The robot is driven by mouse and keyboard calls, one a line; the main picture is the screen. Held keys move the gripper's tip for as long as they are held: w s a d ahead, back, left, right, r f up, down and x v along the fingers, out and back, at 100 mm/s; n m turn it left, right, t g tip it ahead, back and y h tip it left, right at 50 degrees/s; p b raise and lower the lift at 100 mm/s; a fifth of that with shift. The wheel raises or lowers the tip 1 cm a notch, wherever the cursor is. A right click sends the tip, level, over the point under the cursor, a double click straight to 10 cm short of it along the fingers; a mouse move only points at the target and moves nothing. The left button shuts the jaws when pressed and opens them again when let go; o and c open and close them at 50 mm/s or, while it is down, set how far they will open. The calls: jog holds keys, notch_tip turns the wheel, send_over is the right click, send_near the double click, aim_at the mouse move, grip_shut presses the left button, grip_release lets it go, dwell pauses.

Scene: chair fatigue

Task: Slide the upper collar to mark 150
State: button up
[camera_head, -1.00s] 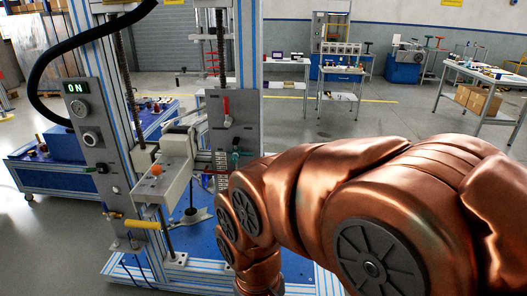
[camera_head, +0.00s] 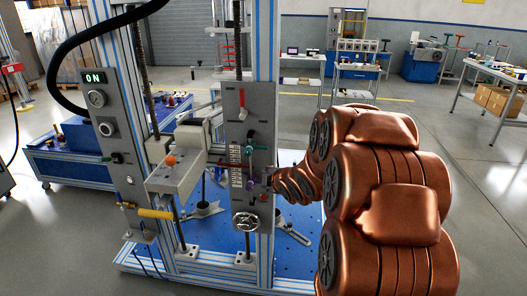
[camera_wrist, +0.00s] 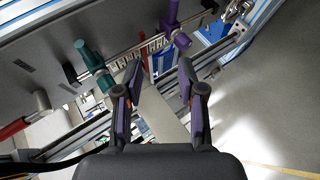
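The upper collar is teal (camera_head: 250,149) and sits on a vertical rod beside a scale (camera_head: 236,170) on the grey panel. A purple collar (camera_head: 250,185) sits lower on the rod. In the wrist view, the teal collar (camera_wrist: 92,62) lies left of the fingers and the purple collar (camera_wrist: 176,28) lies beyond them, toward the top. My gripper (camera_wrist: 159,80) is open, with nothing between its fingers, apart from both collars. In the head view its tips are close to the panel's right edge, partly hidden by my arm. The scale's numbers are too small to read.
A red lever (camera_head: 242,104) is above the collars and a handwheel (camera_head: 246,221) is below. A blue-and-silver frame post (camera_head: 264,60) stands behind the panel. A grey block with an orange knob (camera_head: 170,160) stands to the left.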

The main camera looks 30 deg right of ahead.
aim_at(257, 147)
jog(key=w+d+r+n+t+y+p, duration=0.2)
jog(key=w+d+r+n+t+y, duration=0.1)
jog(key=w+n+t, duration=0.4)
jog(key=shift+w+d+r+t+y, duration=0.45)
jog(key=shift+w+d+r, duration=0.2)
jog(key=shift+w+r, duration=0.3)
jog(key=shift+f, duration=0.1)
grip_shut()
dwell(0.3)
dwell(0.4)
